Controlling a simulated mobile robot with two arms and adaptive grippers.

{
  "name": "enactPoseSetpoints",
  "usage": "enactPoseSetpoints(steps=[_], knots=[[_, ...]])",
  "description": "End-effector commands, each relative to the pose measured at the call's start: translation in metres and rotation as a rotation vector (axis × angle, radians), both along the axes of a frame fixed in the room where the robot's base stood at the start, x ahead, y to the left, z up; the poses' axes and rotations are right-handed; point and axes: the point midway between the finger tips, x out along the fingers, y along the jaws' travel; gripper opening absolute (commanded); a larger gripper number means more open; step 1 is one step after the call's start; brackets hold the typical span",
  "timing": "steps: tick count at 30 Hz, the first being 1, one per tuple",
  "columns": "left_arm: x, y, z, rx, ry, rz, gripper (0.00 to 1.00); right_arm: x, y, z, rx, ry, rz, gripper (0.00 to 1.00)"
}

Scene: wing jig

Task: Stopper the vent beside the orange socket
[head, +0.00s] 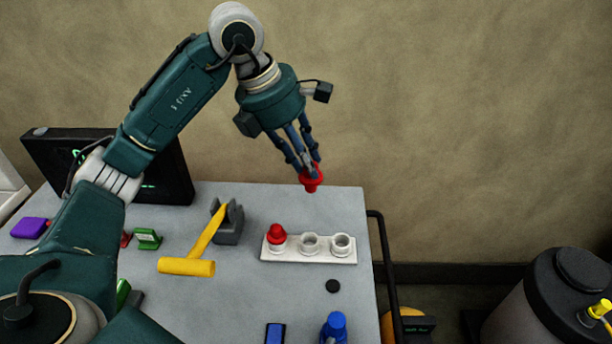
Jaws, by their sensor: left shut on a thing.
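My left gripper (307,166) is shut on a red stopper (312,182), holding it above the back of the grey table. A white strip (308,257) with three round vents lies on the table below it. The left vent has a red stopper (277,234) in it. The middle vent (310,242) and the right vent (342,243) are open at the top. The held stopper is above the strip and apart from it. I see no clearly orange socket on the strip. My right gripper is not in view.
A yellow hammer (187,266) leans on a grey holder (229,228) left of the strip. A dark screen (170,172) stands back left. A black rail (383,262) runs along the right edge.

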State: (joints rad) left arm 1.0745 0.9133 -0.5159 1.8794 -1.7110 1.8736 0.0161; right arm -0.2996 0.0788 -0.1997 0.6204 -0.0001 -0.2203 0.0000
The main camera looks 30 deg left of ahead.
Motion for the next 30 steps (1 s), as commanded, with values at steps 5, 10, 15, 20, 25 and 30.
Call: enactPoseSetpoints(steps=[5, 10, 15, 20, 25, 30], knots=[[0.0, 0.0, 0.012, -0.001, -0.001, 0.0, 0.0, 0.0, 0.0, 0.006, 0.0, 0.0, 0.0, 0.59], [0.0, 0.0, 0.021, 0.0, -0.001, 0.0, 0.0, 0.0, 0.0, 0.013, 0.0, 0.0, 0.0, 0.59], [0.0, 0.0, 0.03, -0.001, -0.002, 0.0, 0.0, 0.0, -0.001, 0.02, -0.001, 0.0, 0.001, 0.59], [0.0, 0.0, 0.034, -0.001, 0.0, 0.001, 0.0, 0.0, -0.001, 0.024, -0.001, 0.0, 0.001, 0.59], [0.0, 0.0, 0.033, -0.001, -0.001, 0.0, 0.0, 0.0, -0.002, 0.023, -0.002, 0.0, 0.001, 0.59], [-0.001, -0.001, 0.03, -0.001, 0.001, -0.019, 0.0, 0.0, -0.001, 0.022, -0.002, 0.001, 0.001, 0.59]])
